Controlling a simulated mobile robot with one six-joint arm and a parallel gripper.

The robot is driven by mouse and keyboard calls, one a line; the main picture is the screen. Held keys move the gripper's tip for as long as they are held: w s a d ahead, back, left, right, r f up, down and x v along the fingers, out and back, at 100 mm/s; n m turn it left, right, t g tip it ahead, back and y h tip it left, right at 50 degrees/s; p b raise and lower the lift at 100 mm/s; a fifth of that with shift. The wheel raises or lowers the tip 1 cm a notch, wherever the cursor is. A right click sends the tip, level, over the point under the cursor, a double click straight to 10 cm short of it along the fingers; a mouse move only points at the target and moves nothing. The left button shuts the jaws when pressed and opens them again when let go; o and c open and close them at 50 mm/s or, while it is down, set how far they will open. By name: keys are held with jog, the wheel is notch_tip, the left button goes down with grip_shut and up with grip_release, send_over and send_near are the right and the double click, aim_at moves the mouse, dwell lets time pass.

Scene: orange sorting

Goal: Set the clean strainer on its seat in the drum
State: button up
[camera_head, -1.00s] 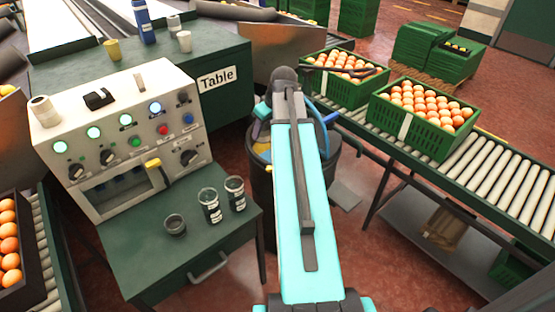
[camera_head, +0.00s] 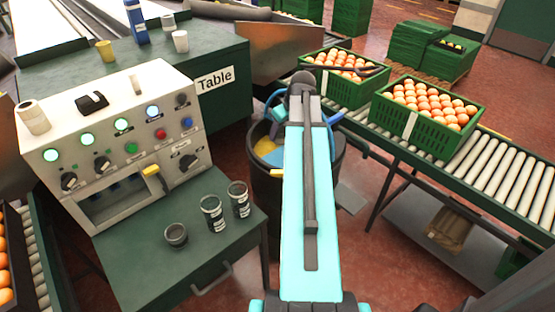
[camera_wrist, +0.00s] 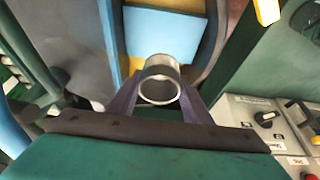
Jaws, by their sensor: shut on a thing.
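In the wrist view my gripper (camera_wrist: 160,98) is shut on a silver, open-topped, cup-shaped piece (camera_wrist: 160,90). It looks like a strainer, but no mesh shows. In the head view my light-blue arm hides the gripper and the piece. A dark round drum (camera_head: 264,190) stands on the floor beside the arm. Blue and yellow things show inside its mouth. The seat cannot be made out. On the green bench stand a small dark cup (camera_head: 176,237) and two labelled clear beakers (camera_head: 213,215), (camera_head: 239,200). The labels are not readable.
A white control box (camera_head: 115,150) with lit buttons stands left of the drum, on the green bench (camera_head: 150,272). Behind is a green table (camera_head: 222,82). To the right, a roller conveyor (camera_head: 480,165) carries green crates (camera_head: 422,122) of orange fruit.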

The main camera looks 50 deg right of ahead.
aim_at(279, 142)
jog(key=f, duration=0.5)
jog(key=shift+w+a+f, duration=0.15)
jog(key=shift+a+f, duration=0.05)
jog(key=shift+a, duration=0.05)
jog(key=shift+f, duration=0.45)
jog(key=shift+f, duration=1.9)
jog(key=shift+f, duration=0.15)
jog(key=o, duration=1.2)
jog(key=shift+c, duration=0.2)
